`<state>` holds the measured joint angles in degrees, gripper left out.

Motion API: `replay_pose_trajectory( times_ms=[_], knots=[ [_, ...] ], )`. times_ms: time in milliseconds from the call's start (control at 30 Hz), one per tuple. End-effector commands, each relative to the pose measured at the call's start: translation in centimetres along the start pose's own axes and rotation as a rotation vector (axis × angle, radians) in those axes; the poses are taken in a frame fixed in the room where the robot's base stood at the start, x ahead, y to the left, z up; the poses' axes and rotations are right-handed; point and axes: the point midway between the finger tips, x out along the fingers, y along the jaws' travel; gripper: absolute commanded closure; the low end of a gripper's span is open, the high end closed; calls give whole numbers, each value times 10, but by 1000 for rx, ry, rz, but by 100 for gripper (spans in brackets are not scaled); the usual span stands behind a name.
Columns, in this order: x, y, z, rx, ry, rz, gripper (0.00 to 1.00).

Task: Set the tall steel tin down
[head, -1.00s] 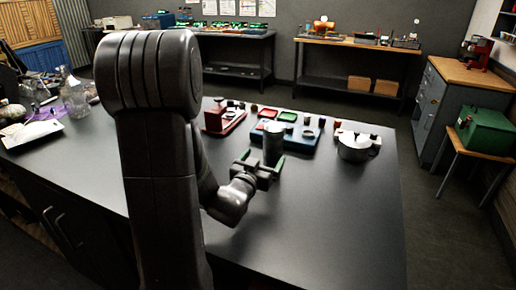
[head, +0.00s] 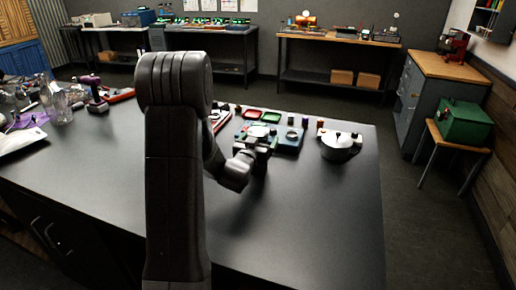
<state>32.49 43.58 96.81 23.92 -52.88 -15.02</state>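My gripper (head: 261,146) is low over the dark bench (head: 315,215), at the near left edge of the blue tray (head: 288,146). I see it from behind, and its wrist covers most of the fingers. The tall steel tin does not show clearly; it may be hidden behind or between the fingers. I cannot tell whether the fingers are closed on it or apart.
A red stand (head: 219,118) is partly behind my arm. Red and green small trays (head: 262,116) lie at the back. Glassware (head: 60,108) crowds the left end. The bench's front right is bare.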

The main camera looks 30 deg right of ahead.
Motion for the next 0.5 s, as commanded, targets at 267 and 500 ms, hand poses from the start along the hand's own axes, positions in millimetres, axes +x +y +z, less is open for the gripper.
replay_pose_trajectory(
  times_ms=[267, 500],
  knots=[
    [5, 0, 0, 0, 1, -1, 10],
    [4, 0, 0, 0, 1, -1, 53]
  ],
)
